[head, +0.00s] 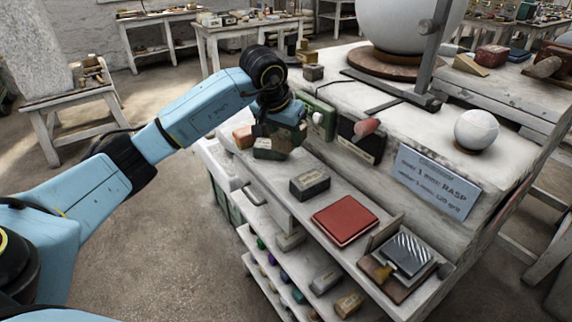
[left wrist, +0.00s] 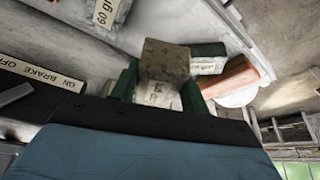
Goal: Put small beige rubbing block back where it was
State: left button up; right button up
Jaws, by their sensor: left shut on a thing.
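My left gripper (head: 274,138) is shut on the small beige rubbing block, over the left end of the bench's upper ledge. In the left wrist view the block (left wrist: 165,62) is a speckled grey-beige piece with writing on its lower face, between the two dark green fingers (left wrist: 155,90). In the head view the block (head: 266,149) shows partly below the fingers. I cannot tell whether it touches the ledge. My right gripper is not in view.
An orange-brown block (head: 243,137) lies left of the gripper. On the ledge are a dark grey block (head: 310,183), a red pad (head: 345,220) and a rasp tray (head: 405,256). A blue sign (head: 437,181) and a white sphere (head: 476,130) are to the right.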

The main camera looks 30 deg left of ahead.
pick_arm(q)
notch_tip(320, 180, down, 5)
jog(key=shift+w+r, duration=0.1)
jog(key=shift+f, duration=1.9)
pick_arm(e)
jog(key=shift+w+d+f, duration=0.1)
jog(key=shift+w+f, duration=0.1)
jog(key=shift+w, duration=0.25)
pick_arm(q)
jog(key=shift+f+b, duration=0.1)
jog(key=shift+b, duration=0.25)
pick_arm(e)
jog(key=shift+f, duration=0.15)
pick_arm(q)
jog(key=o, duration=1.1)
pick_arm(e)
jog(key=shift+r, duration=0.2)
pick_arm(q)
jog(key=shift+r, duration=0.55)
jog(key=p+v, duration=0.1)
jog(key=v, duration=0.9)
jog(key=shift+s+r, duration=0.2)
jog(key=shift+s, duration=0.05)
jog(key=shift+s+r, duration=0.15)
jog(key=shift+r, duration=0.15)
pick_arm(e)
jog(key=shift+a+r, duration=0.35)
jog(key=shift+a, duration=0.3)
